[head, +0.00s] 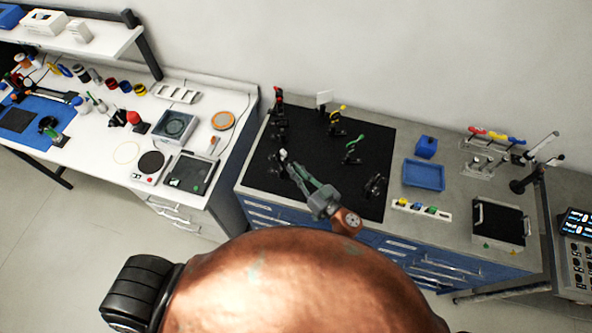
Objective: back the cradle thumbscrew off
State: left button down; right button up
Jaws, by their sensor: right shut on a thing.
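My right gripper (291,169) reaches over the black optical mat (320,185) from below, its grey-green fingers pointing up and left. Its fingertips are closed at a small dark mount (280,156) with a pale tip, on the mat's left side. The gripper is shut on what appears to be the cradle thumbscrew there. The thumbscrew itself is too small and too covered by the fingers to make out. My left gripper is not in view.
A blue tray (424,175) and blue box (426,146) are to the right. A white bench (120,160) with instruments stands left.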

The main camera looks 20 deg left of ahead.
grip_shut()
pick_arm(q)
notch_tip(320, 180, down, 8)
jog(key=b, duration=0.8)
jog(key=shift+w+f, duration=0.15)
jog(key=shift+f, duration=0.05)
pick_arm(e)
jog(key=n, duration=2.9)
jog(key=shift+n, duration=0.3)
